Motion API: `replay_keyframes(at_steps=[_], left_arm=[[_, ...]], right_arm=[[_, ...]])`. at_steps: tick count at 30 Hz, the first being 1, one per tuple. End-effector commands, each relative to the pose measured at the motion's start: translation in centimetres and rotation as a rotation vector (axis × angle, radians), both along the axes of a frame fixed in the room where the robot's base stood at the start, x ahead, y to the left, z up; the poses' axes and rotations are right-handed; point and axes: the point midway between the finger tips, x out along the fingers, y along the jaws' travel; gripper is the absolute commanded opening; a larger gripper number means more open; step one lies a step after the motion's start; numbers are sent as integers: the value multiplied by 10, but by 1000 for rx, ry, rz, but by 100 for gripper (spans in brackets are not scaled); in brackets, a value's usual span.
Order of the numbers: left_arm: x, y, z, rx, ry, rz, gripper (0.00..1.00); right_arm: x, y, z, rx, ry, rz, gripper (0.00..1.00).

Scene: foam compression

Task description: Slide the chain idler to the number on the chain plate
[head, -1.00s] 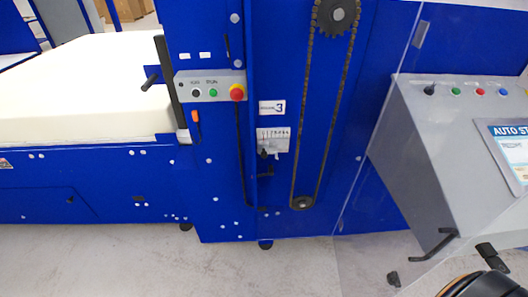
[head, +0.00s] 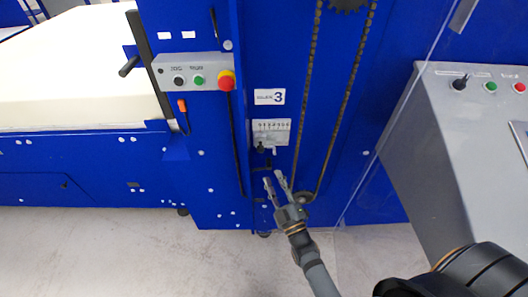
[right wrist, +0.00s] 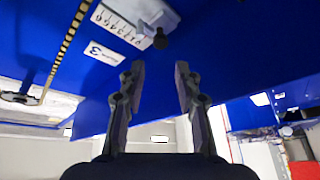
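The white number plate (head: 271,133) is on the blue machine front, and a dark idler knob (head: 261,147) sits at its lower left edge. A sign above the plate (head: 269,97) reads 3. In the right wrist view, the plate (right wrist: 118,22) and the dark knob (right wrist: 160,41) appear at the top, rotated. My right gripper (head: 275,180) is open and empty, just below the plate and knob and apart from them. Its two fingers (right wrist: 157,82) stand apart in the right wrist view. Which number the knob lines up with is too small to tell. My left gripper is not in view.
A chain (head: 308,100) runs down to a small sprocket (head: 305,198) right of the plate. A clear panel edge (head: 400,117) and a grey control console (head: 435,130) stand to the right. A button box (head: 190,78) and a white foam block (head: 70,70) are left.

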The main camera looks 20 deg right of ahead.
Motion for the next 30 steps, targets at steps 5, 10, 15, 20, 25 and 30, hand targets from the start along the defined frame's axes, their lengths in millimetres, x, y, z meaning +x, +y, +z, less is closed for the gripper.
replay_keyframes(at_steps=[5,10,15,20,25,30], left_arm=[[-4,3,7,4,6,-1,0],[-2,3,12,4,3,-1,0],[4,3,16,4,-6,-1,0],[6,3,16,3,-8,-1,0],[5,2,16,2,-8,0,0],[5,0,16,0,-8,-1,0]], right_arm=[[29,2,11,2,-3,0,33],[64,5,20,2,-1,-1,33],[89,7,26,2,2,-1,33],[98,8,27,2,3,-1,33],[98,8,27,3,3,-1,33],[98,8,27,3,3,-1,18]])
